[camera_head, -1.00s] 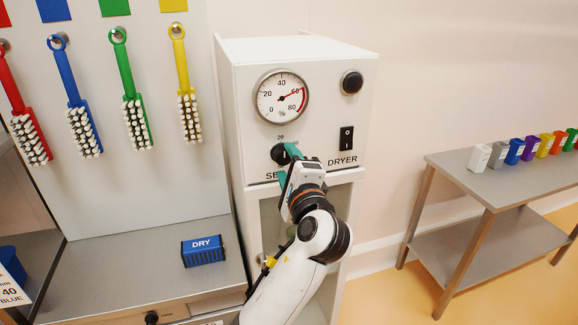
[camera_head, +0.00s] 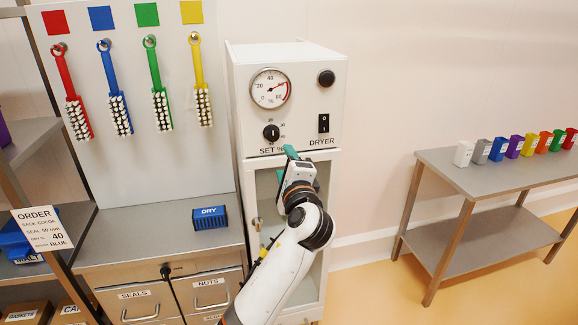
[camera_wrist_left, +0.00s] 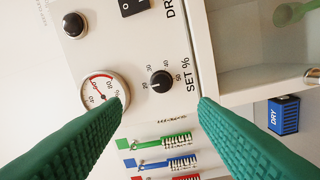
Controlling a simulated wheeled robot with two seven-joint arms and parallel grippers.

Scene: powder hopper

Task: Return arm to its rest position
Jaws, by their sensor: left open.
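My left arm comes up from the bottom of the head view. Its green-fingered gripper (camera_head: 290,152) is just below the front panel of the white dryer (camera_head: 290,95). In the left wrist view the two green fingers (camera_wrist_left: 161,100) are spread wide with nothing between them. The black SET % knob (camera_head: 271,132) is on the panel, above and left of the fingertips. It also shows in the left wrist view (camera_wrist_left: 161,82), apart from both fingers. A round gauge (camera_head: 270,88) with a red needle sits above the knob. My right gripper is in neither view.
A blue DRY block (camera_head: 209,217) lies on the steel counter (camera_head: 150,240) left of the dryer. Coloured brushes hang on the white board (camera_head: 135,160). An order card (camera_head: 42,228) stands at left. A steel table (camera_head: 480,180) with several coloured cups is at right, with open floor before it.

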